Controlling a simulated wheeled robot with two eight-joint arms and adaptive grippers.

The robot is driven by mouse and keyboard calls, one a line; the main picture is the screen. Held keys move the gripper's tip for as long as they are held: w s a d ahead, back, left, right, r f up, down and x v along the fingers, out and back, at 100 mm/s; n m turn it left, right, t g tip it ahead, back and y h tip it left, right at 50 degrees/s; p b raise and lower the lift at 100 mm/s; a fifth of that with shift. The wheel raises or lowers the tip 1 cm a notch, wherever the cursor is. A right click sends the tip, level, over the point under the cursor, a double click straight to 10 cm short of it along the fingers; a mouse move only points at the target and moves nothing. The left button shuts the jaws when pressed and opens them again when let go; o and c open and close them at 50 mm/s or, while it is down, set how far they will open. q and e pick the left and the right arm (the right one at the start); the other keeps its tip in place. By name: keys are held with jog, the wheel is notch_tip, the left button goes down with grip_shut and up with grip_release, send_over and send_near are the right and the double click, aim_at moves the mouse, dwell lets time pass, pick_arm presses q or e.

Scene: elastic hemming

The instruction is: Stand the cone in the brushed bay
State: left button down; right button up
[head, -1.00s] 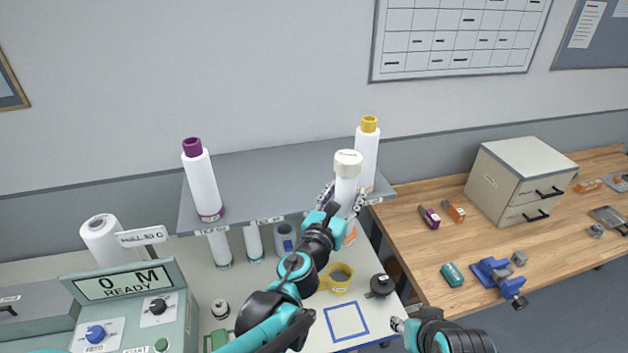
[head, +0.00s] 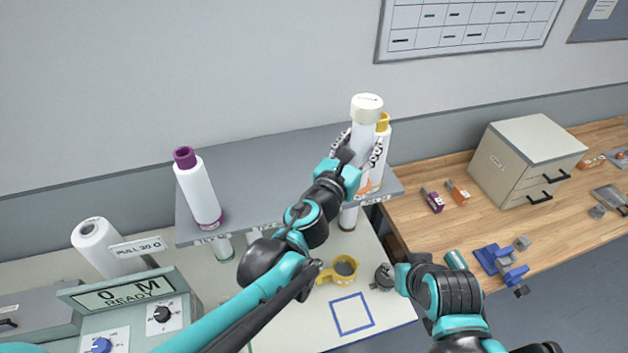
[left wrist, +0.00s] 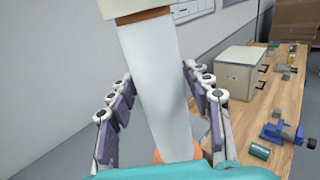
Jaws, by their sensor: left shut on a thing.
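My left gripper (head: 360,148) is shut on a white cone (head: 364,120) with a wide cream top and orange at its lower end. It holds the cone roughly upright in front of the right end of the grey shelf (head: 270,165). The left wrist view shows the cone (left wrist: 155,85) between the two fingers. A yellow-tipped cone (head: 383,122) stands close behind and to the right, partly hidden. A purple-tipped cone (head: 198,190) stands at the shelf's left end. Small labels on the shelf edge are unreadable; I cannot tell which bay is brushed. My right gripper (head: 402,277) is low right, its fingers unclear.
A control box (head: 130,295) stands front left. The shelf's middle is clear. A wooden bench (head: 470,215) with a drawer box is at right.

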pick_arm(q)
jog(key=w+a+f, duration=0.7)
jog(key=a+f, duration=0.2)
jog(key=f, duration=0.2)
jog(key=shift+w, duration=0.25)
jog(key=shift+s, duration=0.1)
jog(key=c, duration=1.1)
grip_release()
jog(key=shift+f, duration=0.15)
jog(key=o, duration=0.4)
